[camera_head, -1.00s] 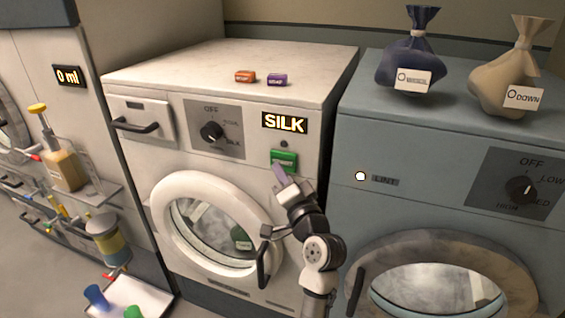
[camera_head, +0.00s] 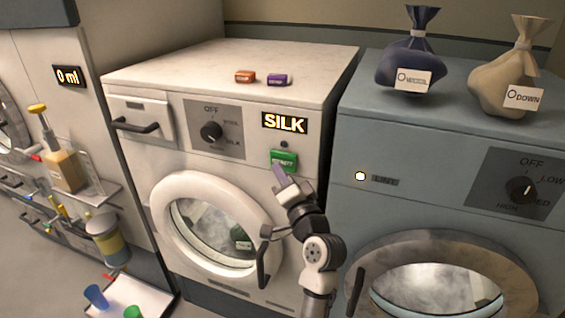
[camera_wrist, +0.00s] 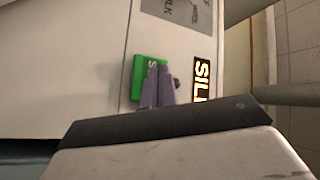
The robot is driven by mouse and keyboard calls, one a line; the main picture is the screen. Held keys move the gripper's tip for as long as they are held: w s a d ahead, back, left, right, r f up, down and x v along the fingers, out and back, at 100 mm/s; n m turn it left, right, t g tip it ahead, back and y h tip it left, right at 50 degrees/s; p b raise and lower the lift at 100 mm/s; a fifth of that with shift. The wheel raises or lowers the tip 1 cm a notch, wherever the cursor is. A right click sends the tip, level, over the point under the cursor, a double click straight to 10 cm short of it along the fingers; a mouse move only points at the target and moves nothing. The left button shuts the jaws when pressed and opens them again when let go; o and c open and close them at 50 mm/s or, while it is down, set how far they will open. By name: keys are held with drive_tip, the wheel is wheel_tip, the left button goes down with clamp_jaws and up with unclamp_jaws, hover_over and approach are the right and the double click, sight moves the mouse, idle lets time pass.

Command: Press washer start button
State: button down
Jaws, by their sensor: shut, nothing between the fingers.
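The white washer (camera_head: 240,133) stands in the middle of the head view with its round door (camera_head: 215,225) closed. Its green start button (camera_head: 284,159) is on the front panel, below a display (camera_head: 284,123) reading SILK. The button also shows in the wrist view (camera_wrist: 138,76). My gripper (camera_head: 278,170) is shut and empty, with its fingertips at the lower edge of the button. In the wrist view the purple-grey fingers (camera_wrist: 157,84) overlap the button's right part; whether they touch it I cannot tell. A dark, unlit dot (camera_head: 284,144) sits just above the button.
A dial (camera_head: 212,131) and a drawer (camera_head: 137,118) are left of the button. A blue dryer (camera_head: 420,150) with a lit LINT lamp (camera_head: 360,176) stands at the right. Two small blocks lie on the washer top. A pump bottle (camera_head: 63,165) stands at the left.

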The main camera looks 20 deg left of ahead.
drive_tip(key=shift+w, duration=0.1)
idle(0.6)
drive_tip(key=shift+w, duration=0.35)
